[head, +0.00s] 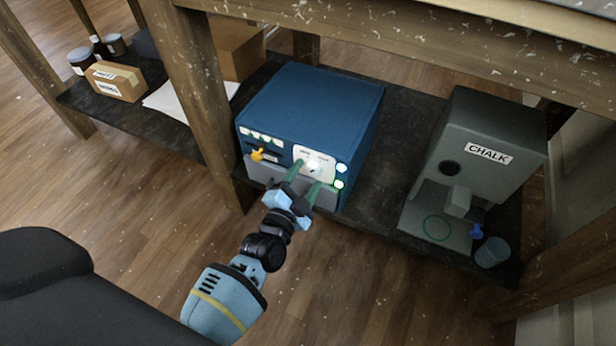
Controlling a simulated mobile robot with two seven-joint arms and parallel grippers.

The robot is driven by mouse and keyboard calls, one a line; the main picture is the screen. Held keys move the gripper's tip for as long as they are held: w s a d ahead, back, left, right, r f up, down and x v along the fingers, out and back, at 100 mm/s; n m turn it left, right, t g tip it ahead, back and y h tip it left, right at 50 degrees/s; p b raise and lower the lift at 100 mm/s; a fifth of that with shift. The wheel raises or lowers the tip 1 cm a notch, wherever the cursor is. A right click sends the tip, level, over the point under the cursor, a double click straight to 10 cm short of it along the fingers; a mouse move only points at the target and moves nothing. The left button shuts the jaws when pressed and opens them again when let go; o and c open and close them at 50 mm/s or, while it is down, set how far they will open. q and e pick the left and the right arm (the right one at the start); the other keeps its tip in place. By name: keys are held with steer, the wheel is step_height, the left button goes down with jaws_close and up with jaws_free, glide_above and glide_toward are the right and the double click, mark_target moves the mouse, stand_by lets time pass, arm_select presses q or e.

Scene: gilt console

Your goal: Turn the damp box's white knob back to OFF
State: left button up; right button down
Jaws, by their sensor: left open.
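My right gripper is not in view.
A grey CHALK dispenser (482,150) with a small cup (491,252) stands to the right on the shelf (385,208). A wooden post (196,90) rises left of the box, and a table beam (420,45) runs above. Cartons and jars lie at left.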

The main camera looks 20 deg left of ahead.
arm_select(q)
steer(key=shift+w, duration=0.6)
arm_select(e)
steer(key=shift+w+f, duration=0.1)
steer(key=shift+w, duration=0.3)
